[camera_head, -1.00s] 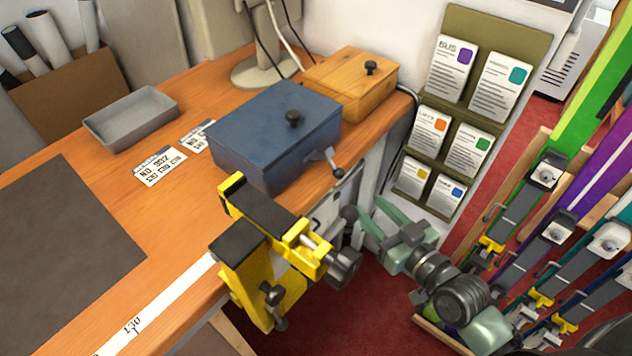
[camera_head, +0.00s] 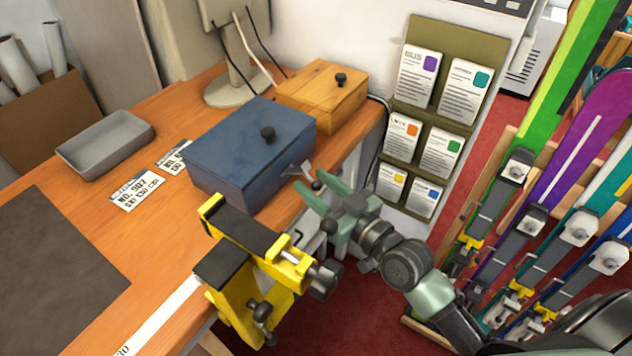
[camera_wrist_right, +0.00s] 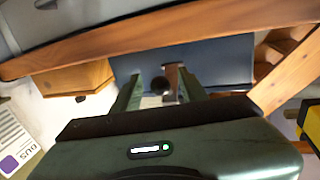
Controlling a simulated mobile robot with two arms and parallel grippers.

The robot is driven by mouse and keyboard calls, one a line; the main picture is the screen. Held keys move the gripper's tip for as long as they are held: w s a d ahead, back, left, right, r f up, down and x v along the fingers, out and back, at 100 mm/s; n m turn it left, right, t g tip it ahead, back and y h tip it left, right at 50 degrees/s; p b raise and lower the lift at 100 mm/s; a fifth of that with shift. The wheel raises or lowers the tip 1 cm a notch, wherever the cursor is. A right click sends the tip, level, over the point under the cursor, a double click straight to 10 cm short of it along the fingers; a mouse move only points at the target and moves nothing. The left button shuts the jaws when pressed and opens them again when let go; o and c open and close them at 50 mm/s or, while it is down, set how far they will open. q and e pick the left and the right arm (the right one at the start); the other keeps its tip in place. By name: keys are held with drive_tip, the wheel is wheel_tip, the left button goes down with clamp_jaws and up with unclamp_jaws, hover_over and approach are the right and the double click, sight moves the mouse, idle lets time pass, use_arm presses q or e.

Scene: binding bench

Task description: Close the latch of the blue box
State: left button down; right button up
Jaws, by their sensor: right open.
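The blue box (camera_head: 235,165) stands on the bench near its front edge, lid down, with a dark knob on top. Its latch (camera_head: 301,170) is a grey lever with a dark ball end, sticking out from the box's front at the right. My right gripper (camera_head: 309,179) is open, its green fingers pointing at the latch. In the right wrist view the latch (camera_wrist_right: 172,80) appears between the two fingers (camera_wrist_right: 160,78), in front of the blue box (camera_wrist_right: 228,62). I cannot tell whether a finger touches it. My left gripper is not in view.
A yellow clamp (camera_head: 250,265) sits on the bench edge just left of my right gripper. A wooden box (camera_head: 318,98) stands behind the blue box. A grey tray (camera_head: 105,145) and labels (camera_head: 134,190) lie to the left. A card rack (camera_head: 432,120) and skis (camera_head: 535,185) stand right.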

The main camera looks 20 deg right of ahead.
drive_tip(key=shift+c, duration=0.3)
clamp_jaws()
idle(1.1)
